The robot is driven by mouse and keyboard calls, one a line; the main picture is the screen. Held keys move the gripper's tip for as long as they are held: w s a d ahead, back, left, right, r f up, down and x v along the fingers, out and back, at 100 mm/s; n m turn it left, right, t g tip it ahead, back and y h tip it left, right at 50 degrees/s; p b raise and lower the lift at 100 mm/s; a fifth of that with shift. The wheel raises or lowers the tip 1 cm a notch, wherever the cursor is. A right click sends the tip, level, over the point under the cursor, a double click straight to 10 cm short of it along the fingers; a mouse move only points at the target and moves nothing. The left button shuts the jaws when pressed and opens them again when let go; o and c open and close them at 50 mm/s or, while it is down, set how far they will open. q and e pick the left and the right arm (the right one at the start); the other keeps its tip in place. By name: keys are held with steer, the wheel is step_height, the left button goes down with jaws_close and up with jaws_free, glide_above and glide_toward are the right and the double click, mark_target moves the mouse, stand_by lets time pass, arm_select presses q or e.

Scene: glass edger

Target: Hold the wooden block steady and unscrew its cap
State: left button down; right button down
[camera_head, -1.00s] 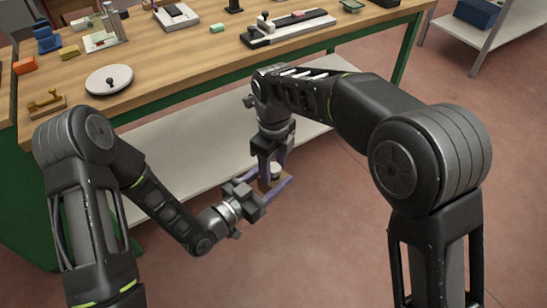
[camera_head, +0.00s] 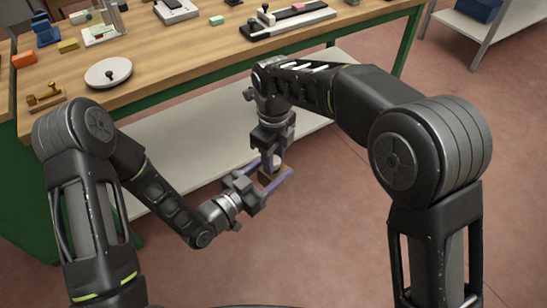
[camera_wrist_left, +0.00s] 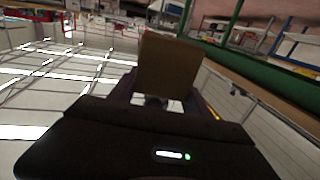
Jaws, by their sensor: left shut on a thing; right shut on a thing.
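The wooden block (camera_head: 269,178) is a small brown block held in the air in front of the workbench. My left gripper (camera_head: 275,181) comes in from the left and is shut on the block. The left wrist view shows a broad brown face of the block (camera_wrist_left: 168,66) between the fingers. My right gripper (camera_head: 272,162) points down from above and is shut on the pale round cap (camera_head: 278,160) on top of the block. The fingers hide part of the cap. Whether its thread is loose cannot be told.
The wooden workbench (camera_head: 190,62) with its green frame stands behind my arms, with a pale lower shelf (camera_head: 180,155). A round white plate with a black knob (camera_head: 109,73) and several small items lie on it. The floor (camera_head: 330,240) in front is clear.

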steer(key=n, duration=0.6)
steer(key=shift+n, duration=0.3)
steer(key=c, duration=1)
jaws_free()
steer(key=shift+r, duration=2.3)
steer(key=shift+c, duration=0.4)
steer(key=r+m, duration=0.1)
steer(key=m, duration=0.1)
steer(key=shift+r+m, duration=0.2)
steer(key=shift+m, duration=0.1)
step_height(320, 180, up, 2)
steer(key=m, duration=0.4)
